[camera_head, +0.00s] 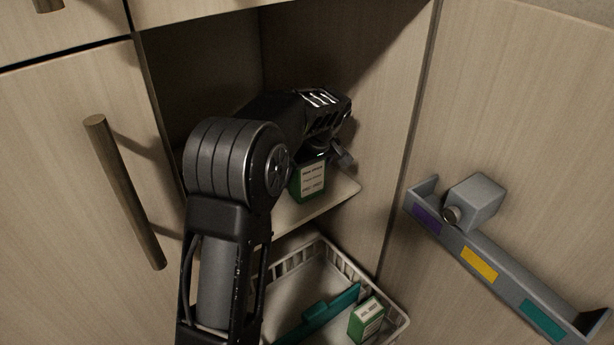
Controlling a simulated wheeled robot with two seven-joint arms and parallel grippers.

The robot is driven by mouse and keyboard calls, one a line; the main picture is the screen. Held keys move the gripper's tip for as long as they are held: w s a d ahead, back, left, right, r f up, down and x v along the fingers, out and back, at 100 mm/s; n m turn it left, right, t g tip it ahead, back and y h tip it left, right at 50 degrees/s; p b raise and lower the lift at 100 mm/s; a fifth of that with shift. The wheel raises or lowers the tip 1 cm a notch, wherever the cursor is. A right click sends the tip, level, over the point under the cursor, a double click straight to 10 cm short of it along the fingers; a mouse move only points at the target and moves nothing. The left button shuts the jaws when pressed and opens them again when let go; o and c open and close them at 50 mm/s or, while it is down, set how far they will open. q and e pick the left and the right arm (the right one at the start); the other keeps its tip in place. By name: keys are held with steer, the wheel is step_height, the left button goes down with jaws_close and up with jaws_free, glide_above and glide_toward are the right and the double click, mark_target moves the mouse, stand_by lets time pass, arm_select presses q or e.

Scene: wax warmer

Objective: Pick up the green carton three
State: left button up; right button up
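A green carton with a white printed label (308,182) stands upright on the cabinet shelf (340,196). My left arm enters from the bottom, left of centre, and reaches into the cabinet. My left gripper (328,154) is at the top of this carton. Its fingers are small and partly hidden, so I cannot tell whether they are open or touch the carton. A second green carton with a white label (366,321) is in the white basket (342,258) below. I cannot read which carton is number three. My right gripper is not in view.
A teal long-shaped object (318,314) lies in the basket beside the second carton. A grey rail (450,238) with coloured patches and a grey block (478,199) is on the right panel. A bar handle (125,192) sticks out from the left door.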

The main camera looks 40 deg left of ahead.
arm_select(q)
steer(key=shift+c, duration=0.4)
steer(key=c, duration=1.7)
